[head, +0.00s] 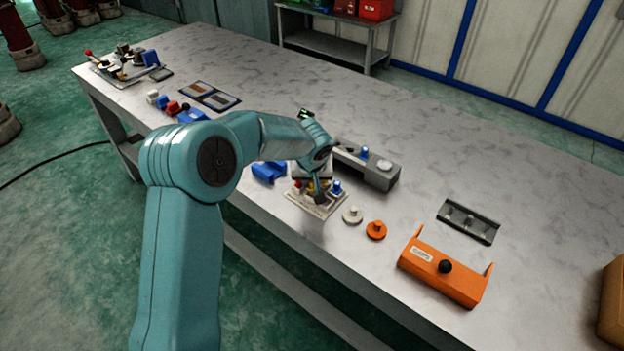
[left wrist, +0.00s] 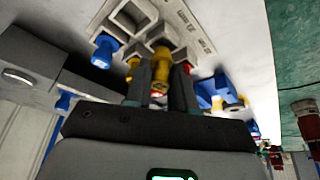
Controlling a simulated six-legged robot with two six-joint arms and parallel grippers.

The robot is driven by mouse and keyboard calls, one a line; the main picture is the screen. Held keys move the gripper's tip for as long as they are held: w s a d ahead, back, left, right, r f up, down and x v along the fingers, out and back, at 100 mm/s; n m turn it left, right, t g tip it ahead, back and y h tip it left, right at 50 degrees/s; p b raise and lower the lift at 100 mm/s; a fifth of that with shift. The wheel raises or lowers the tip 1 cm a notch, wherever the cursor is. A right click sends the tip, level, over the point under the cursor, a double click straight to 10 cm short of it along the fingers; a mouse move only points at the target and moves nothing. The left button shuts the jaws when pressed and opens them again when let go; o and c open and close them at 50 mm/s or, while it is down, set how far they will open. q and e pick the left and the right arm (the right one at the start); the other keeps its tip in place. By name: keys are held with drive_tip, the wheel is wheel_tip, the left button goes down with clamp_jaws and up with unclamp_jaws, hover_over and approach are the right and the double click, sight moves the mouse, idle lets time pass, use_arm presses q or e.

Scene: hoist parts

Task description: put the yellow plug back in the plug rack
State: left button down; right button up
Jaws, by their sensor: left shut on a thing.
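My left gripper (left wrist: 160,88) is shut on the yellow plug (left wrist: 161,55), which shows between the two dark fingers in the left wrist view. In the head view the left gripper (head: 318,194) points down at the plug rack (head: 315,208), a pale plate with printed labels. The rack also shows in the left wrist view (left wrist: 185,22), with square sockets. A blue plug (head: 336,187) stands in the rack beside the gripper. A red plug (head: 297,186) shows on its other side. The yellow plug's lower end is at the rack, but I cannot tell whether it is seated.
A grey block with a blue knob (head: 380,175) stands close behind the rack. A blue part (head: 268,172) lies to its left. A white knob (head: 352,214), an orange knob (head: 376,230), an orange cover (head: 445,268) and a grey rail (head: 468,222) lie to the right.

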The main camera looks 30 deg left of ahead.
use_arm(q)
drive_tip(key=shift+f+b, duration=0.15)
drive_tip(key=shift+b, duration=0.7)
idle(1.0)
drive_tip(key=shift+f+b, duration=0.8)
drive_tip(key=shift+b, duration=0.4)
idle(0.9)
drive_tip(key=c, duration=0.9)
unclamp_jaws()
drive_tip(key=shift+o, duration=0.2)
drive_tip(key=shift+r, duration=0.15)
drive_tip(key=shift+r+p, duration=2.05)
drive_tip(key=shift+r, duration=1.4)
